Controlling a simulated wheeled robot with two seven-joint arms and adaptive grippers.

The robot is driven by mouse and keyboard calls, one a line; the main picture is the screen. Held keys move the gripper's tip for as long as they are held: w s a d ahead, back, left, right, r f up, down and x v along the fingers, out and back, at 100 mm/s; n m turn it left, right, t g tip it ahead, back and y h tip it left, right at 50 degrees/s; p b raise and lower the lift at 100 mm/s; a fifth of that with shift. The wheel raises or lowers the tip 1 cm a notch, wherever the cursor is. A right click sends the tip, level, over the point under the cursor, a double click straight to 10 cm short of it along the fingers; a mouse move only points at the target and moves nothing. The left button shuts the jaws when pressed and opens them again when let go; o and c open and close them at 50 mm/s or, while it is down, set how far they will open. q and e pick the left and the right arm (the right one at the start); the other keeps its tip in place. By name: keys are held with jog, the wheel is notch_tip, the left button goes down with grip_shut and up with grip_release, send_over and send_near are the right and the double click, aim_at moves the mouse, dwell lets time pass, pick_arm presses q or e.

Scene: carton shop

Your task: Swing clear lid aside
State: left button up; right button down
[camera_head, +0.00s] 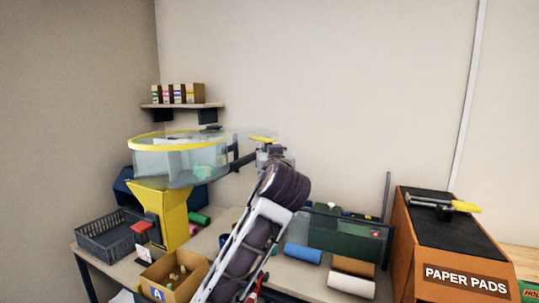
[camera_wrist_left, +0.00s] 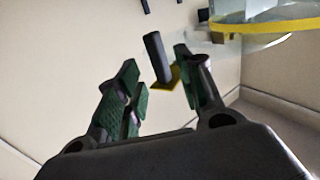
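The clear hopper (camera_head: 165,160) with a yellow rim stands on a yellow stand, left of centre in the head view. A thin clear lid reaches from its top to the right, ending at a yellow tab (camera_head: 262,139); its outline is hard to make out. In the left wrist view a black upright handle (camera_wrist_left: 156,55) stands on a yellow patch (camera_wrist_left: 166,79). My left gripper (camera_wrist_left: 160,86) is open, its green-padded fingers on either side of this handle; I see no clear contact. In the head view my arm partly hides this gripper. My right gripper is not in view.
A grey crate (camera_head: 108,232) and a carton marked A (camera_head: 172,278) are on the table at left. Blue and white rolls (camera_head: 351,283) lie by a dark green panel (camera_head: 345,237). An orange cabinet (camera_head: 450,255) stands at right. A shelf (camera_head: 182,105) holds small boxes.

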pick_arm(q)
jog(key=s+d, duration=0.1)
jog(key=s, duration=0.8)
jog(key=shift+d, duration=0.25)
jog(key=shift+f, duration=0.1)
